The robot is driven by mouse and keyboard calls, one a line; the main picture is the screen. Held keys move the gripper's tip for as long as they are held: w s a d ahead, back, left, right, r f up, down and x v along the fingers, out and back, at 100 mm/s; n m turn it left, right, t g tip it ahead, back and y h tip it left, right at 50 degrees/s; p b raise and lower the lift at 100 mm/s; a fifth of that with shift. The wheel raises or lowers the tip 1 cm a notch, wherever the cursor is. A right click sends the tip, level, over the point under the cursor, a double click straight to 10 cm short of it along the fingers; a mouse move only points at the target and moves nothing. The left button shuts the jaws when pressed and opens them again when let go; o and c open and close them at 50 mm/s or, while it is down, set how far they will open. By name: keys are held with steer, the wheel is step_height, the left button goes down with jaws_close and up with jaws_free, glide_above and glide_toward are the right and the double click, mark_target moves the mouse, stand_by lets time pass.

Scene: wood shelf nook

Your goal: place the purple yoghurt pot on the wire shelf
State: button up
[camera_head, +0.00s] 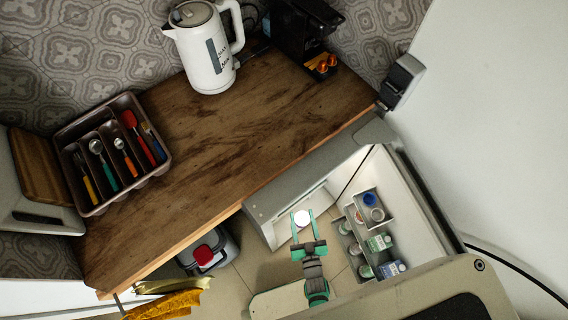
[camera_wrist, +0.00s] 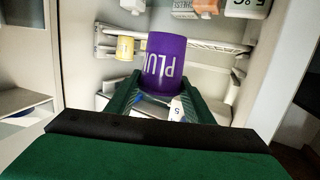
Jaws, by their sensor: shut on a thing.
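The purple yoghurt pot (camera_wrist: 166,62) with white lettering is held between the green fingers of my gripper (camera_wrist: 165,100) in the wrist view. In the head view my gripper (camera_head: 303,222) reaches into the open fridge, and only the pot's pale round end (camera_head: 302,217) shows clearly. The wire shelf (camera_wrist: 215,46) spans the fridge behind the pot. A yellow pot (camera_wrist: 125,48) stands on its left part. The held pot hides the middle of the shelf, and I cannot tell whether they touch.
The fridge door (camera_head: 420,210) stands open at the right, its racks (camera_head: 352,235) holding several jars and cartons. More items, including a white carton (camera_wrist: 176,108), sit below the shelf. The wooden counter (camera_head: 240,130) holds a kettle (camera_head: 207,50) and a cutlery tray (camera_head: 160,165).

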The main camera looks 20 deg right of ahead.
steer(key=x, duration=0.4)
steer(key=r+x, duration=0.1)
steer(key=x, duration=0.4)
steer(key=r+x, duration=0.1)
steer(key=x, duration=0.3)
steer(key=shift+w+a, duration=0.1)
steer(key=shift+w, duration=0.25)
steer(key=shift+w+d, duration=0.35)
steer(key=shift+w, duration=0.25)
steer(key=x, duration=0.3)
steer(key=shift+w+a+r, duration=0.1)
steer(key=shift+w+r, duration=0.05)
steer(key=shift+r, duration=0.2)
steer(key=shift+f, duration=0.15)
steer(key=o, duration=0.7)
steer(key=shift+f, duration=0.15)
steer(key=o, duration=0.4)
steer(key=shift+w, duration=0.1)
steer(key=v, duration=1.2)
